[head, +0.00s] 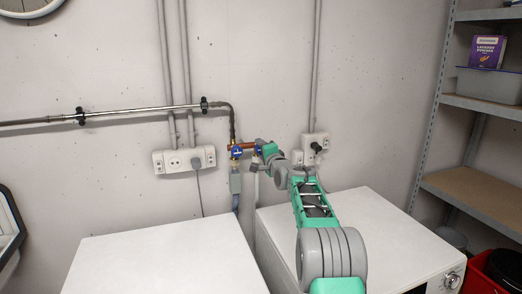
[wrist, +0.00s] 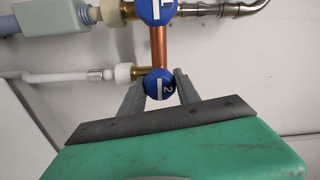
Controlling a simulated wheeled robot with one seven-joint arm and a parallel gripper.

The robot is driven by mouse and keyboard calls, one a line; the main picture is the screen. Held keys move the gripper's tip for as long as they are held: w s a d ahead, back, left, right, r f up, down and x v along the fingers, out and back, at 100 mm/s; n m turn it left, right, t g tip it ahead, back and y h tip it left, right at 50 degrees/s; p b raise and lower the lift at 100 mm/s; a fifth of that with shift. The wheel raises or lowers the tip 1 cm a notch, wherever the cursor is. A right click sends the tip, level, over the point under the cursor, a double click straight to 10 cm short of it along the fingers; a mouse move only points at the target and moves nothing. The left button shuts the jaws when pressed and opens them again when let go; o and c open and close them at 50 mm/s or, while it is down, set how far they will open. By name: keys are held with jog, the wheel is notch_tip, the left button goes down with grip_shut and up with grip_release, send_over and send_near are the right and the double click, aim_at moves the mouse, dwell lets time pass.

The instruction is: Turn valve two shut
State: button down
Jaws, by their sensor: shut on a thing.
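Valve two is a round blue knob (wrist: 160,84) marked "2" with a white stripe, at the lower end of a copper pipe (wrist: 158,46) in the wrist view. Its stripe runs roughly along the copper pipe and across the white hose (wrist: 62,76) that leaves to the left. My gripper (wrist: 160,90) is shut on the knob, one finger on each side. In the head view my gripper (head: 259,152) is at the wall pipework, and it mostly hides valve two.
Valve one, a blue knob (wrist: 156,10) marked "1", sits close by; it also shows in the head view (head: 237,152). Wall sockets (head: 185,160) and (head: 311,148) flank the pipes. Two white machines (head: 165,258) and (head: 385,225) stand below. Shelves (head: 480,195) are at right.

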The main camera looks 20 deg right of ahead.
jog(key=c, duration=0.9)
grip_release()
jog(key=s+b, duration=0.2)
jog(key=s, duration=0.5)
jog(key=shift+s, duration=0.4)
jog(key=s+a+f+n+g+p, duration=0.25)
jog(key=s+a+n, duration=0.2)
jog(key=s, duration=0.45)
jog(key=s+a+f+n+g+p, duration=0.1)
jog(key=s+a+f+n+g, duration=0.25)
jog(key=s+a, duration=0.35)
jog(key=s+a+f+n+g+p, duration=0.1)
jog(key=s+a+f+n+g, duration=0.3)
jog(key=s, duration=0.6)
jog(key=s+a+f+n+g, duration=0.1)
jog(key=s+f, duration=0.1)
jog(key=s, duration=0.4)
jog(key=s+f+n+g+p, duration=0.1)
jog(key=s+f+g, duration=0.1)
jog(key=s, duration=0.4)
jog(key=s+a+f+n+g, duration=0.1)
jog(key=s+f+n, duration=0.1)
jog(key=s, duration=0.5)
jog(key=shift+a+f+g, duration=0.3)
jog(key=shift+f+g, duration=0.1)
jog(key=shift+f, duration=0.4)
